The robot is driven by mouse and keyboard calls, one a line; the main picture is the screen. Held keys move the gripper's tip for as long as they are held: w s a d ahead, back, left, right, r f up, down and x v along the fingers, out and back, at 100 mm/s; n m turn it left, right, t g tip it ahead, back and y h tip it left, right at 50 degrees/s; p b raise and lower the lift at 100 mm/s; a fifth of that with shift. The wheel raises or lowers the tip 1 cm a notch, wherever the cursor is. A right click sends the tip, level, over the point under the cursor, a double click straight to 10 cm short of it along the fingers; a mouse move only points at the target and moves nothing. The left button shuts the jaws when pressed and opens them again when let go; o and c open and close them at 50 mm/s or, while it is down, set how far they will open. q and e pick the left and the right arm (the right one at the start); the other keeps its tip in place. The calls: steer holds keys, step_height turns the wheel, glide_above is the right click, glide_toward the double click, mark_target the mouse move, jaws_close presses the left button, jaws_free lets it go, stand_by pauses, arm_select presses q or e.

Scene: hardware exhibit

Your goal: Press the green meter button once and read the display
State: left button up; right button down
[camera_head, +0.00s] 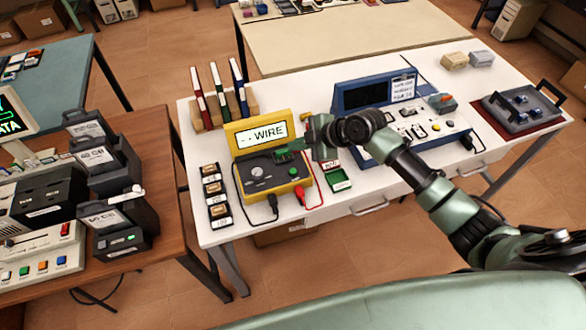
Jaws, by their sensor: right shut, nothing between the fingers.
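The yellow meter (288,189) stands on the white table, its raised display (263,131) reading "- - WIRE" in dark letters on a pale screen. Its dark front panel carries a grey knob (257,171). My right gripper (285,153) is shut and empty, reaching in from the right over the upper right of that panel. A black lead (272,203) and a red lead (301,194) are plugged into the front. My left gripper is not in view.
A blue-framed console (376,95) stands right of the meter, beneath my right arm. Labelled dark blocks (216,193) line the table's left edge; upright binders (219,93) stand behind. A grey tray (520,110) sits far right.

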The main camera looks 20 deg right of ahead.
mark_target(296, 172)
stand_by(0.4)
step_height(296, 172, down, 9)
steer(key=b, duration=0.6)
steer(key=shift+w+r+b, duration=0.1)
steer(key=shift+r+b, duration=0.1)
steer(key=shift+b, duration=0.2)
steer(key=shift+f, duration=0.15)
stand_by(1.4)
steer(key=shift+f+b, duration=0.25)
steer(key=shift+b, duration=0.15)
steer(key=shift+f+b, duration=0.5)
steer(key=shift+f, duration=0.05)
stand_by(0.4)
stand_by(0.4)
steer(key=shift+r+p, duration=0.7)
steer(key=shift+r, duration=0.25)
steer(key=shift+r, duration=0.1)
